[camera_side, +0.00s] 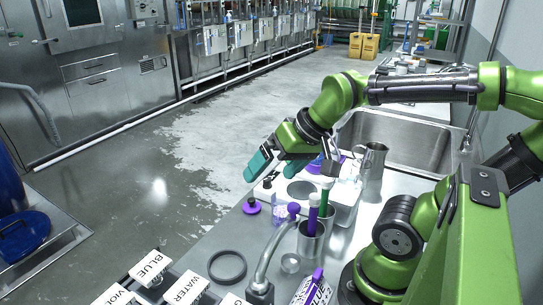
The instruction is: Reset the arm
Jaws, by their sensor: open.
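My gripper (292,168) hangs above the far part of the steel counter, over a white device with a round plate (302,190). Its teal-padded fingers are apart, and I see nothing between them. My green arm reaches in from the right.
A metal cup (311,241) holds purple- and green-handled tools. A steel pitcher (371,163) stands by the sink (405,140). A black ring (227,266) lies on the counter near signs reading BLUE (150,266) and WATER (186,289). A purple-topped piece (252,205) sits at the counter's left edge.

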